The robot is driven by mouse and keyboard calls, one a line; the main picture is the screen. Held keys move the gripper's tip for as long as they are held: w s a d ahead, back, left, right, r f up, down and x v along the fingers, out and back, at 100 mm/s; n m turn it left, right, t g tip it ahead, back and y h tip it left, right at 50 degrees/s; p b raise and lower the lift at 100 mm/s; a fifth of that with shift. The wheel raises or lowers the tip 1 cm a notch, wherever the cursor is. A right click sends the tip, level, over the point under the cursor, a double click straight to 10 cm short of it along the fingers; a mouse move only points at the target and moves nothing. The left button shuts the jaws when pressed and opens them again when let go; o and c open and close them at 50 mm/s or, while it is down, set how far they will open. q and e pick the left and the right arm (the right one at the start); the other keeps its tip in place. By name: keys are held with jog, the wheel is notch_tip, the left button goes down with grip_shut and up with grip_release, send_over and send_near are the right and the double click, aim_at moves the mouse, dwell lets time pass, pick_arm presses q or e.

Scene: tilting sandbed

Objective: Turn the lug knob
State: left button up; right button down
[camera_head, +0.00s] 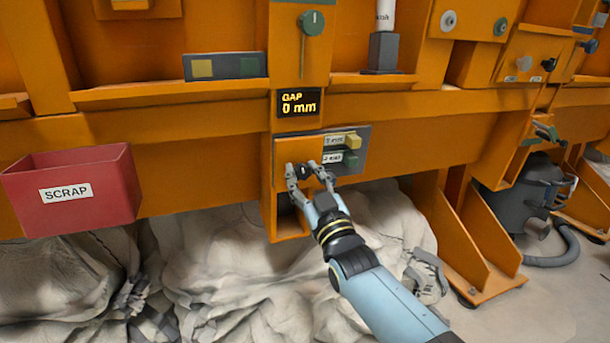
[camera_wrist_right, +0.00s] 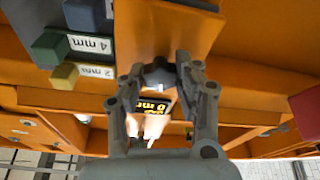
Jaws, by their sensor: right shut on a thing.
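The dark lug knob (camera_head: 304,171) sits on the orange panel below the gap display, which reads 0 mm. My right gripper (camera_head: 308,168) comes in from the lower right and is shut on the knob, one finger on each side. In the right wrist view the knob (camera_wrist_right: 160,73) shows as a dark lobed piece between the two grey fingertips (camera_wrist_right: 161,75). The fingers partly cover it, so its exact angle is hard to tell. My left gripper is in neither view.
A grey plate beside the knob carries a yellow block (camera_head: 352,140) and a green block (camera_head: 350,159) with labels. A red scrap bin (camera_head: 105,205) hangs at the left. Pale draped cloth (camera_head: 260,270) lies below. A grey vacuum (camera_head: 525,195) stands at the right.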

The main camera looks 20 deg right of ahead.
jog(key=shift+f, duration=0.25)
jog(key=c, duration=1.1)
grip_release()
jog(key=shift+o, duration=1.1)
jog(key=shift+r, duration=0.15)
jog(key=a+v, duration=0.1)
jog(key=v, duration=1.1)
jog(key=shift+d, duration=0.4)
